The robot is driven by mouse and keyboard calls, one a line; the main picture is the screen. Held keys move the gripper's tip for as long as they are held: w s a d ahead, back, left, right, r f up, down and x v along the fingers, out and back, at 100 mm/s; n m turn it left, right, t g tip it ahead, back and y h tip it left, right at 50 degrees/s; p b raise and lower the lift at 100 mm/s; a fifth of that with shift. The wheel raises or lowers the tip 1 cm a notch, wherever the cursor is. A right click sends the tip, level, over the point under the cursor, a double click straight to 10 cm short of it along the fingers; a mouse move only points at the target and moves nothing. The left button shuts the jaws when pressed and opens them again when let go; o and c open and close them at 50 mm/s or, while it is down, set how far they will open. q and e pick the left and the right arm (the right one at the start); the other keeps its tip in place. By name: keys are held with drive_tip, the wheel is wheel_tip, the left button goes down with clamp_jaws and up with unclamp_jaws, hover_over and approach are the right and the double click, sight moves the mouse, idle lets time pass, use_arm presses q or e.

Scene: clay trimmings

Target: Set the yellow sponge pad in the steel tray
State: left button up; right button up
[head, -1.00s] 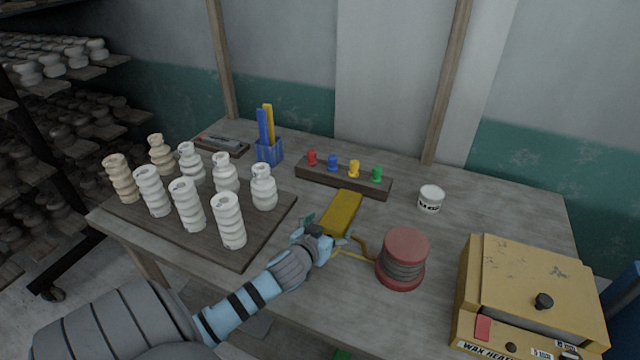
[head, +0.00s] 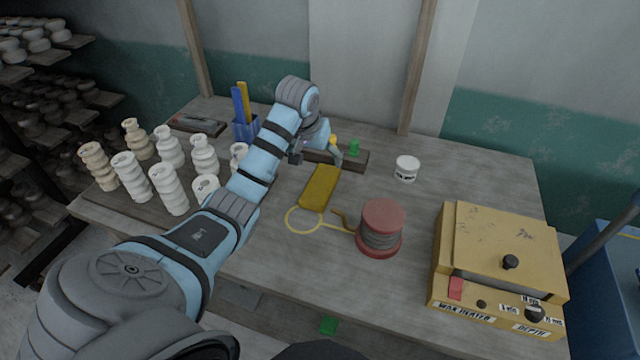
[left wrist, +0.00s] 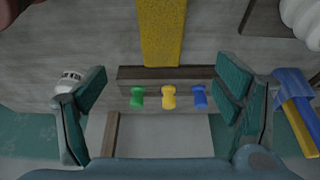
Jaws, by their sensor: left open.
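The yellow sponge pad (head: 320,188) lies flat on the grey workbench, left of the red spool. It also shows at the top of the left wrist view (left wrist: 162,32). My left gripper (head: 317,158) is beyond the pad, over the peg rack, with its arm reaching in from the lower left. In the left wrist view its fingers (left wrist: 163,88) are spread wide and empty, with the pegs seen between them. I cannot pick out a clear steel tray. A shallow dark tray with grey tools (head: 197,125) sits at the back left; its material is unclear. My right gripper is not in view.
The peg rack (head: 353,159) holds coloured pegs. A red spool (head: 380,228) has a yellow loop (head: 303,220) beside it. A yellow wax heater (head: 500,255), white jar (head: 406,168), blue holder (head: 245,130) and several pale vases (head: 168,190) stand around. The bench's front middle is clear.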

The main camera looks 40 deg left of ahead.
sight(321, 181)
use_arm(q)
drive_tip(key=x, duration=0.4)
drive_tip(key=b+x, duration=0.1)
drive_tip(key=x, duration=0.3)
drive_tip(key=b+x, duration=0.1)
drive_tip(key=x, duration=0.4)
drive_tip(key=shift+s+f, duration=0.15)
drive_tip(key=shift+s, duration=0.1)
drive_tip(key=shift+a, duration=0.1)
drive_tip(key=c, duration=1.4)
